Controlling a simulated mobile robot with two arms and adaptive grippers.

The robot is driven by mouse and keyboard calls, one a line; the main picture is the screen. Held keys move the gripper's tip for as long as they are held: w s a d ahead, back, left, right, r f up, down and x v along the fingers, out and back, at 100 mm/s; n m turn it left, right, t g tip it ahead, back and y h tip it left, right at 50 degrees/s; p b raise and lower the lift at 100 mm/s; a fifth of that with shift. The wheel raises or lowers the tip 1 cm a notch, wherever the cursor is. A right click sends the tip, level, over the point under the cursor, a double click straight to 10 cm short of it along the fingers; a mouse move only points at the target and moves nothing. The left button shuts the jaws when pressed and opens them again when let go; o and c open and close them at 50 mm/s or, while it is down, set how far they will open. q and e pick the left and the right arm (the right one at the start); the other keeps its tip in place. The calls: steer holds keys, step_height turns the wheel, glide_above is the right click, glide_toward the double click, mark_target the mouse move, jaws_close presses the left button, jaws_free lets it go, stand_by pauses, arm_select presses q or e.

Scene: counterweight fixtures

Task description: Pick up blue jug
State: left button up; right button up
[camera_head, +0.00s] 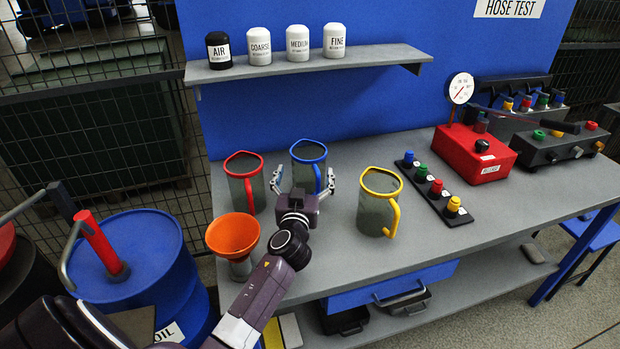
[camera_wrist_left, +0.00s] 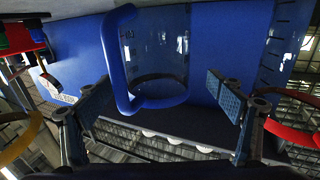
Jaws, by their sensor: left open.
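The blue jug (camera_head: 303,173) is a grey see-through jug with a blue rim and handle, standing upright at the back of the grey bench (camera_head: 330,262). My left gripper (camera_head: 305,181) is open in front of it, with one finger to each side. In the left wrist view the jug's blue handle (camera_wrist_left: 121,70) and rim lie between the spread fingers of the left gripper (camera_wrist_left: 160,90). No finger clearly touches the jug, and its lower part is hidden behind the gripper in the head view. My right gripper is not in view.
A red-rimmed jug (camera_head: 244,180) stands close on the left, a yellow-rimmed jug (camera_head: 378,205) to the right. An orange funnel (camera_head: 232,236) is at the front left. A shelf (camera_head: 380,60) with several canisters hangs above. A button strip (camera_head: 433,190) and red gauge box (camera_head: 470,150) are farther right.

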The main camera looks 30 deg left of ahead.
mark_target(310, 154)
arm_select(q)
steer(key=shift+f+p+x, duration=0.15)
steer(key=shift+p+x, duration=0.05)
steer(key=shift+x, duration=1.05)
steer(key=shift+f+p+x, duration=0.15)
steer(key=shift+p+x, duration=0.05)
steer(key=shift+x, duration=1.05)
steer(key=shift+w+d, duration=0.1)
steer(key=shift+d, duration=0.1)
steer(key=shift+c, duration=0.6)
steer(key=c, duration=1.2)
steer(key=shift+r, duration=0.1)
